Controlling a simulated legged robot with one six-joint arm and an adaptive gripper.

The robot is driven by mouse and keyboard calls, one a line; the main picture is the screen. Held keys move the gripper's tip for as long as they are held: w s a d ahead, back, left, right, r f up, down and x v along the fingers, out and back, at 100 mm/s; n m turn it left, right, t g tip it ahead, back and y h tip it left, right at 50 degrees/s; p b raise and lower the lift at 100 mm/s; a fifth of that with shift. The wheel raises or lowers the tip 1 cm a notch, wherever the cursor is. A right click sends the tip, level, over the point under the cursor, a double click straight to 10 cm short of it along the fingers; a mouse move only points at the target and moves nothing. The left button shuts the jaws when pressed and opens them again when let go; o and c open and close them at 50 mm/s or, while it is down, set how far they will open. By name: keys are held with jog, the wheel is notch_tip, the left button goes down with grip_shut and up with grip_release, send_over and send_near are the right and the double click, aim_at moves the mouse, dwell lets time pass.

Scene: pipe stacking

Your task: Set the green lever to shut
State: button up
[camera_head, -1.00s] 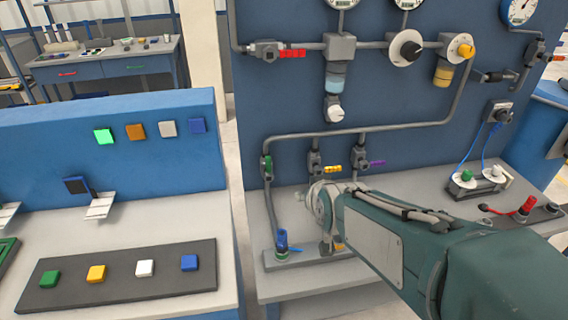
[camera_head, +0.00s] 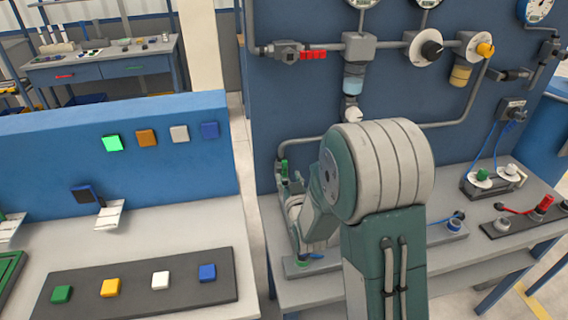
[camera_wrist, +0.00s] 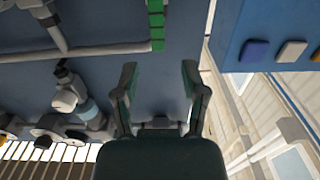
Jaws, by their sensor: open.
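The green lever (camera_head: 284,167) sits on a valve at the lower left of the blue panel in the head view, lined up with the vertical pipe run. In the wrist view the green lever (camera_wrist: 156,25) shows as a ribbed bar at the top centre, beyond my fingertips. My gripper (camera_wrist: 159,75) is open and empty, its two fingers apart on either side of the lever's line and not touching it. In the head view my arm hides most of my gripper and the lower part of the valve.
A red lever (camera_head: 313,55) and round knobs (camera_head: 427,48) sit higher on the panel. Grey pipes run close around the green lever. Below, a bench (camera_head: 440,262) bears blue and red connectors. A separate button console (camera_head: 100,165) stands left, across a narrow gap.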

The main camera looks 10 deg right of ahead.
aim_at(285, 165)
jog(key=w, duration=0.5)
jog(key=shift+w, duration=0.2)
jog(key=shift+w+d, duration=0.2)
jog(key=shift+w, duration=0.45)
jog(key=shift+a, duration=0.15)
jog(key=shift+a, duration=0.1)
jog(key=c, duration=0.4)
grip_shut()
